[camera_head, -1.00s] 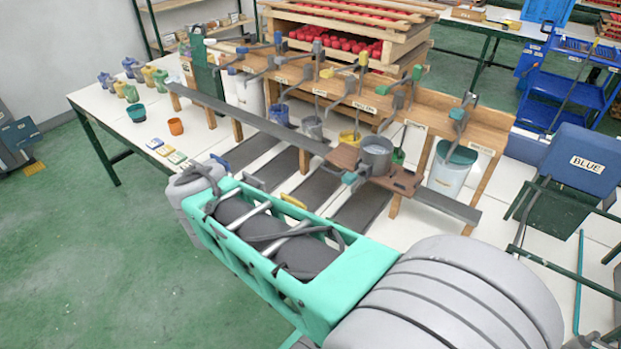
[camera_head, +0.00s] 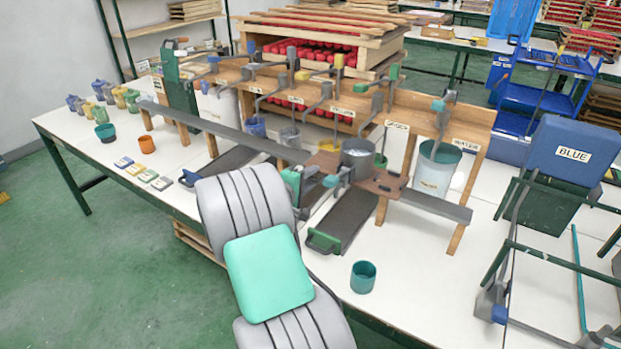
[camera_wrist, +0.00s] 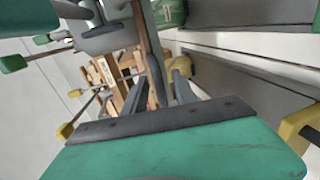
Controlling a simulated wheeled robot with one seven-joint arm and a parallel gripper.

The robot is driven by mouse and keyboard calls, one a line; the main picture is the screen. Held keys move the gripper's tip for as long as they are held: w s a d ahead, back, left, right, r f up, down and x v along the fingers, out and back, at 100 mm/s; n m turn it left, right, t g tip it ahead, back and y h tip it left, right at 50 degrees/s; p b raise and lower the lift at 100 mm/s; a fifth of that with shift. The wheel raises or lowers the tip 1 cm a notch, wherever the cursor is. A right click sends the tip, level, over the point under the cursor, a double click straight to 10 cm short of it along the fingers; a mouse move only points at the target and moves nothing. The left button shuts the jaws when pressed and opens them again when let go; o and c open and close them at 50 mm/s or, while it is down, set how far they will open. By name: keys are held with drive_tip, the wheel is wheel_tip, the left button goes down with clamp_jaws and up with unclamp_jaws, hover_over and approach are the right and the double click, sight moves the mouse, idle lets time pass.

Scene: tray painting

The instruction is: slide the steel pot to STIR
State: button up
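The steel pot (camera_head: 357,155) stands upright on a brown wooden carriage (camera_head: 385,184) on the long grey rail (camera_head: 235,135). A grey lever with a teal end (camera_head: 330,181) sticks out at the carriage's left. My gripper (camera_head: 308,172) is just left of the carriage, partly hidden by my arm. In the wrist view, the two dark fingers of my gripper (camera_wrist: 160,90) stand apart with nothing clearly between them. The round grey vessel at the top left of that view seems to be the pot (camera_wrist: 105,40). I cannot read a STIR label.
A wooden rack (camera_head: 415,105) with levers and station labels runs behind the rail. A WATER bucket (camera_head: 436,170) stands at its right. A teal cup (camera_head: 363,277) and a dark tray with a green handle (camera_head: 345,222) are in front. The front right tabletop (camera_head: 420,290) is mostly clear.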

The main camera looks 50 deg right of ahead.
clamp_jaws()
idle(0.3)
idle(1.1)
